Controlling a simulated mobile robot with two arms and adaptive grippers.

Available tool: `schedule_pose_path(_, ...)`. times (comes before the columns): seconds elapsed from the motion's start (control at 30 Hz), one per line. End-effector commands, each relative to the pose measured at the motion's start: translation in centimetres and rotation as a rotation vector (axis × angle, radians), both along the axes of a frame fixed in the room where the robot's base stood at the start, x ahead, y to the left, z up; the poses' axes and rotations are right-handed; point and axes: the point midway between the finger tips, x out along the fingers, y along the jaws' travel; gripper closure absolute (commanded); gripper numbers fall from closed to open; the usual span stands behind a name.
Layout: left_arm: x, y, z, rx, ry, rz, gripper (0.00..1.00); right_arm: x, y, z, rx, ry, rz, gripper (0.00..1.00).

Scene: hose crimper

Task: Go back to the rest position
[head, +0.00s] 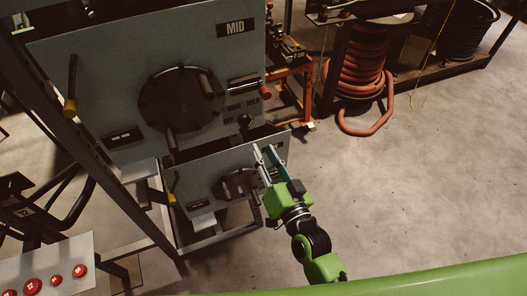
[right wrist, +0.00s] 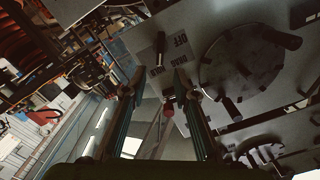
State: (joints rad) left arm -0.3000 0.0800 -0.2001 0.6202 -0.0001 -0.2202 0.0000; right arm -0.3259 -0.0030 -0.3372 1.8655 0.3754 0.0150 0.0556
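My right gripper (head: 263,152), on a green and black wrist, is in front of the lower grey panel (head: 218,172) of the machine. In the right wrist view its two fingers (right wrist: 158,88) stand apart with nothing held between them. Past the fingertips, that view shows the grey panel with a dark round wheel (right wrist: 242,75) and the "OFF", "DRAG" and "HOLD" lettering. I cannot tell whether a fingertip touches the machine. My left gripper is in neither view.
The upper panel, marked MID (head: 236,28), carries a dark round wheel (head: 180,100) and a red-tipped handle (head: 264,90). A red hose coil (head: 355,70) stands at the back. A red-button box (head: 45,280) is at lower left. The concrete floor (head: 410,190) at right is clear.

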Motion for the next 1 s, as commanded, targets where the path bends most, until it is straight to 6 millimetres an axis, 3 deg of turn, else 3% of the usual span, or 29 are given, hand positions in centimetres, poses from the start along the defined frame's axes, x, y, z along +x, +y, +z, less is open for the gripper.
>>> schedule_pose_path(0.27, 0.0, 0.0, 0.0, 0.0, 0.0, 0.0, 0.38, 0.0, 0.0, -0.1, 0.0, 0.001, 0.0, 0.73)
schedule_pose_path(0.37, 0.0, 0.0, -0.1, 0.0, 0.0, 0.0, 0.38, -0.1, 0.0, -1.6, -0.018, 0.024, 0.003, 0.73)
schedule_pose_path(0.43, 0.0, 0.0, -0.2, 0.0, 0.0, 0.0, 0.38, -0.3, -0.1, -4.3, -0.049, 0.065, 0.008, 0.73)
schedule_pose_path(0.57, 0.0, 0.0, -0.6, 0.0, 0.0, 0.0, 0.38, -1.6, -0.7, -12.6, -0.15, 0.195, 0.026, 0.73)
schedule_pose_path(0.67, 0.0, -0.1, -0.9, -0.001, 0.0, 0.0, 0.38, -3.8, -1.7, -20.0, -0.242, 0.318, 0.046, 0.73)
schedule_pose_path(0.8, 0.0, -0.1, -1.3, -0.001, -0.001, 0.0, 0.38, -8.2, -3.9, -29.6, -0.364, 0.489, 0.079, 0.73)
schedule_pose_path(0.87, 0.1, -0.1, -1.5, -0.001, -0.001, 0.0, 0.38, -10.5, -5.0, -33.5, -0.415, 0.562, 0.095, 0.73)
schedule_pose_path(1.0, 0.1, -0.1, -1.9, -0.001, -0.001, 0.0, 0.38, -17.0, -8.1, -41.5, -0.528, 0.737, 0.138, 0.73)
